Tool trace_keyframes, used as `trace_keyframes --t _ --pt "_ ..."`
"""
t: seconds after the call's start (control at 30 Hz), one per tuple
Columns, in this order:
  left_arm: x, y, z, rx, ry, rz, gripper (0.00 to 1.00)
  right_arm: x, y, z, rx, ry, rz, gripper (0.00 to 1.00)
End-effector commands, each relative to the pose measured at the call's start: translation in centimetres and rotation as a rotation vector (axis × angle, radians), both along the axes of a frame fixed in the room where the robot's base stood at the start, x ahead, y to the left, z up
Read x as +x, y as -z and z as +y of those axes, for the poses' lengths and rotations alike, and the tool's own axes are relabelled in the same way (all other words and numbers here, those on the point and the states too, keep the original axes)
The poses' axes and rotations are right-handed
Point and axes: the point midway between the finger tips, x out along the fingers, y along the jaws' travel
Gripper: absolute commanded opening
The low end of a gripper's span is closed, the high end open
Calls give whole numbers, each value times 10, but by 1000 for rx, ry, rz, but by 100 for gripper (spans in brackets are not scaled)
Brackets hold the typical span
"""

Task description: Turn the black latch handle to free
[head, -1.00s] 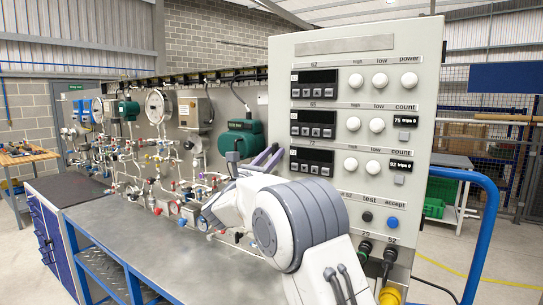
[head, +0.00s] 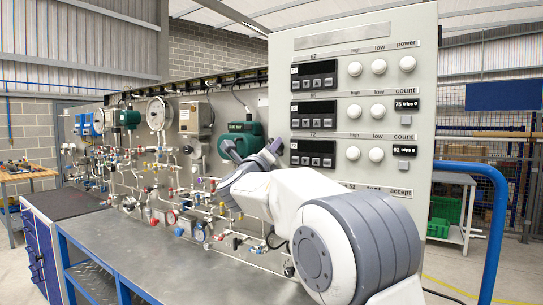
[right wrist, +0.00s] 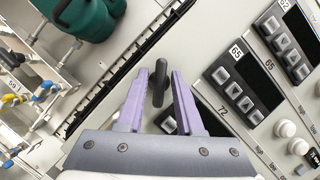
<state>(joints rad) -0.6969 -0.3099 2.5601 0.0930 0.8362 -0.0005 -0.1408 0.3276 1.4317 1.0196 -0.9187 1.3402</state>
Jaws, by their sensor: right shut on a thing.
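The black latch handle (right wrist: 160,78) shows in the right wrist view as a short dark bar, slightly tilted, on the pale panel face. It lies between the two purple fingers of my right gripper (right wrist: 159,76), which is shut on it. In the head view my right gripper (head: 252,150) is at the left edge of the tall grey panel (head: 350,195), beside the green motor unit. There I cannot clearly tell the handle from the dark fingers. My left gripper is not in view.
The tall panel carries black displays (head: 313,110) and white knobs (head: 380,111) just right of my gripper. A green unit (head: 242,135), pipes and gauges (head: 169,217) line the wall to the left. A bare grey bench top (head: 140,250) lies in front. A blue rail (head: 490,240) stands at right.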

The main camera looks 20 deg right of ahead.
Motion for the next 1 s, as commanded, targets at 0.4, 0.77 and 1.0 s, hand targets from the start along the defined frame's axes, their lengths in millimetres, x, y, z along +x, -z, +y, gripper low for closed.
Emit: trace_keyframes --t 0.4,0.77,1.0 --pt "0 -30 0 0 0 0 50 -1 -5 -2 -241 4 315 0" --pt "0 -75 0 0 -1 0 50 0 -5 -2 -424 3 553 0" --pt "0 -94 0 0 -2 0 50 0 -3 -2 -504 6 651 0"
